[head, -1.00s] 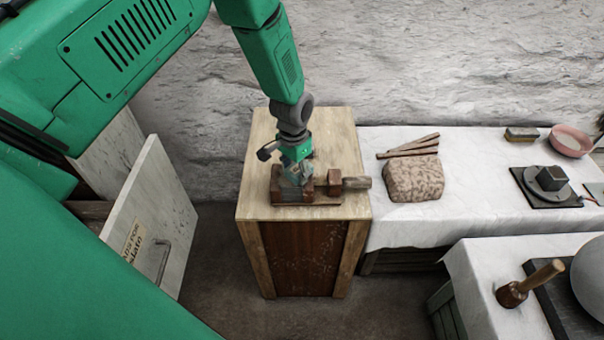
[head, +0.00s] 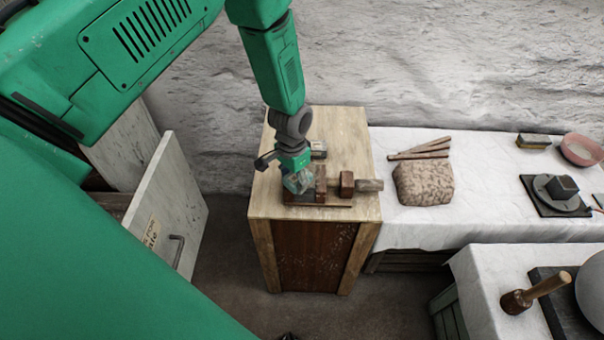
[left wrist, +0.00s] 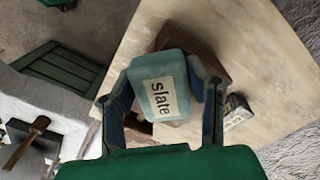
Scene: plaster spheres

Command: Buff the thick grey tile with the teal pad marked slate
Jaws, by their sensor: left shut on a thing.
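My left gripper (head: 298,182) is shut on the teal pad (left wrist: 165,98). The pad's pale label reads "slate" in the left wrist view. In the head view the pad (head: 299,183) is over the left part of a brown wooden clamp (head: 346,184) on the wooden cabinet. In the left wrist view the clamp (left wrist: 192,40) shows partly behind the pad. I cannot make out the thick grey tile; the pad and gripper cover that part of the clamp. Whether the pad touches anything beneath it, I cannot tell. My right gripper does not show.
A small grey labelled block (head: 318,150) lies on the cabinet top (head: 350,135) behind the clamp. To the right, a cloth-covered table (head: 400,228) holds a speckled stone (head: 424,184) and wooden sticks (head: 420,149). A pale panel with a handle (head: 165,205) stands left.

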